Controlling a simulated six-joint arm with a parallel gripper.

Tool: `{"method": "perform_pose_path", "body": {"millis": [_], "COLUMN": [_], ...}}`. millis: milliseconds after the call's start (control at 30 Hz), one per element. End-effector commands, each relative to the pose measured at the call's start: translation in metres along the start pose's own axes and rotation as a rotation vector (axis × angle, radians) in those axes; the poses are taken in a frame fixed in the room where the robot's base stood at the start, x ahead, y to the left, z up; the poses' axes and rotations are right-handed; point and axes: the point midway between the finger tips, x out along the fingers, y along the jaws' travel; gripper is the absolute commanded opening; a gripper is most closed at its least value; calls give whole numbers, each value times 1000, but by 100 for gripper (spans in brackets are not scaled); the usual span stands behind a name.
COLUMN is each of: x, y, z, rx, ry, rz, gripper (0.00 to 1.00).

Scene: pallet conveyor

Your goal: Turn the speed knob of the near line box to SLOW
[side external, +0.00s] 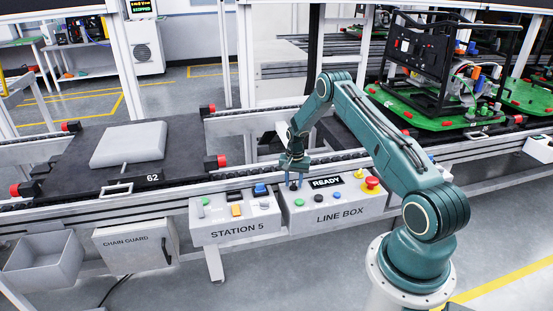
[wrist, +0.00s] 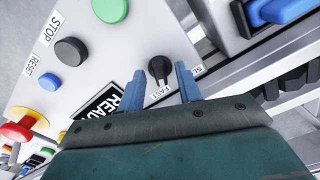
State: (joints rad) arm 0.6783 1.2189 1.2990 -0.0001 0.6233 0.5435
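The line box (side external: 335,218) is a light grey box at the conveyor's front edge, and its top fills much of the wrist view (wrist: 105,45). The speed knob (wrist: 159,68) is small and black, with its narrow end towards the FAST label (wrist: 160,93). A second label, partly hidden and starting with S (wrist: 198,69), lies to its right. My gripper (wrist: 160,70) is open, with one blue finger on each side of the knob and visible gaps. In the side view my gripper (side external: 293,182) points down at the box's back left and hides the knob. Finger height over the panel is unclear.
The box carries a READY display (side external: 326,182), a red emergency button (side external: 372,183), and green (wrist: 110,8) and dark (wrist: 71,51) buttons. The STATION 5 box (side external: 236,222) stands close on the left. Pallet 62 (side external: 75,168) sits on the conveyor behind.

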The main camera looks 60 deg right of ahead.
Motion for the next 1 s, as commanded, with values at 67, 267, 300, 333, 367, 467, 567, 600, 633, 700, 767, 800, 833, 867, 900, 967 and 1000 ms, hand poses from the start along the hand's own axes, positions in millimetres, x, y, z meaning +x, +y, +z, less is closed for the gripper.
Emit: {"method": "perform_pose_path", "body": {"millis": [67,267,300,333,367,467,567,600,633,700,767,800,833,867,900,967,1000], "x": [0,0,0,0,0,0,0,0,0,0,0,0,0,0,0,0,0], "y": [0,0,0,0,0,0,0,0,0,0,0,0,0,0,0,0,0], "z": [0,0,0,0,0,0,0,0,0,0,0,0,0,0,0,0,0], "rx": [0,0,0,0,0,0,-2,-4,-6,-16,-28,-38,-48,-59,-75,-104,-128], "ry": [0,0,0,0,0,0,0,0,0,0,0,-1,-1,-1,-1,-1,-1], "rz": [0,0,0,0,0,0,0,0,0,0,0,0,0,1,0,0,0], "gripper": [35,21,13,7,1,0,0,0,0,0,0,0,0,0,0,0,0]}}
